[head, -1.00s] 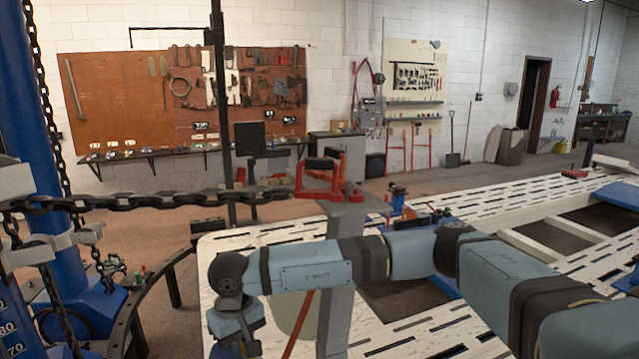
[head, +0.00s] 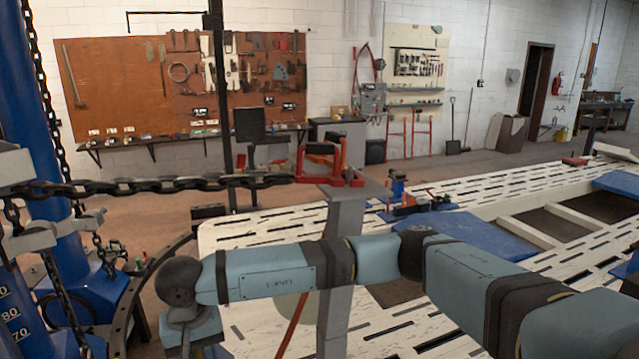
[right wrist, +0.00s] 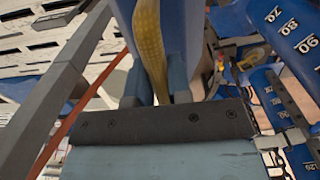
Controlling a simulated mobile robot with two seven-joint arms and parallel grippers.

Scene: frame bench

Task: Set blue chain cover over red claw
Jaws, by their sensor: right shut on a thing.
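The red claw (head: 331,166) sits on top of a grey post in the head view. A dark chain (head: 150,186) runs taut from the left up to it, with no cover over either. In the right wrist view my right gripper (right wrist: 154,88) is shut on the blue chain cover (right wrist: 187,28), a blue piece with a yellow strap (right wrist: 150,45). It hangs low, away from the claw. In the head view my right arm crosses in front of the post, its wrist bent down left of the post; its jaws are out of that view. My left gripper is not in view.
The grey post (head: 336,260) stands beside the slotted white frame bench (head: 270,232). A blue pulling tower (head: 62,120) with hanging chains and a curved dark rail (head: 140,290) are at the left. A red-and-blue clamp (head: 400,190) sits on the bench behind the post.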

